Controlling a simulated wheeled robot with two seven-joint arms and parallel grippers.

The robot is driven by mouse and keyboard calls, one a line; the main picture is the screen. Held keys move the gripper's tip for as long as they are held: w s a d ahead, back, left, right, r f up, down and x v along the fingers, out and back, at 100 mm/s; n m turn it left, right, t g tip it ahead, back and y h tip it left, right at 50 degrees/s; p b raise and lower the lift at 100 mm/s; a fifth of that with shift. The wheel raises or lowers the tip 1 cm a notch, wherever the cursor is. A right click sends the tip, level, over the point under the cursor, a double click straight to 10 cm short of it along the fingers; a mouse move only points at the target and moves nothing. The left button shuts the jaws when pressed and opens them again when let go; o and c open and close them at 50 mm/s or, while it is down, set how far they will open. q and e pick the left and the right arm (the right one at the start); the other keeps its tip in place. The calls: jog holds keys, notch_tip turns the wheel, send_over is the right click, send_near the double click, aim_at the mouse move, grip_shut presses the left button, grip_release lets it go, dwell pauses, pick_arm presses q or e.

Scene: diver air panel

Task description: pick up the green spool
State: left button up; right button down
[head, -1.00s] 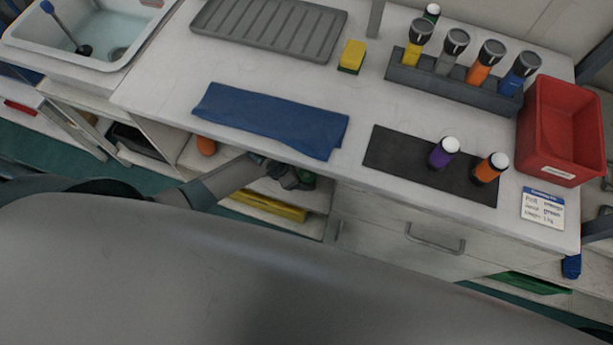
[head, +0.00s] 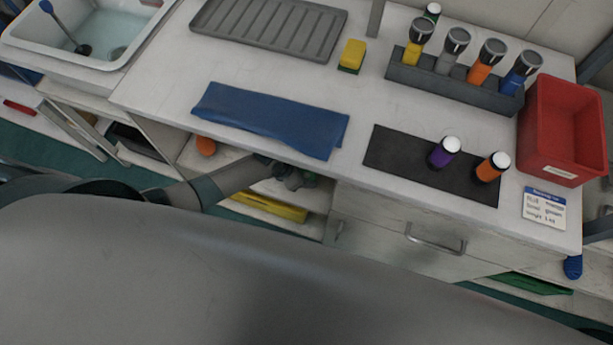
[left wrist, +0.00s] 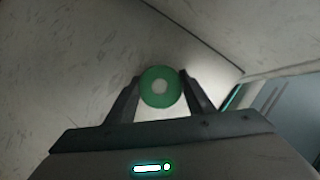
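Most of the spool is hidden there. My right gripper is not in view.
The counter edge overhangs the shelves, where a yellow item (head: 270,207) and an orange item (head: 206,145) lie. On top are a blue cloth (head: 270,120), a dark mat (head: 400,158) with two bottles, a bottle rack (head: 450,82) and a red bin (head: 545,155).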

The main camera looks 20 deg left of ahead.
aim_at(312, 173)
pick_arm(q)
jog(key=shift+r, duration=0.15)
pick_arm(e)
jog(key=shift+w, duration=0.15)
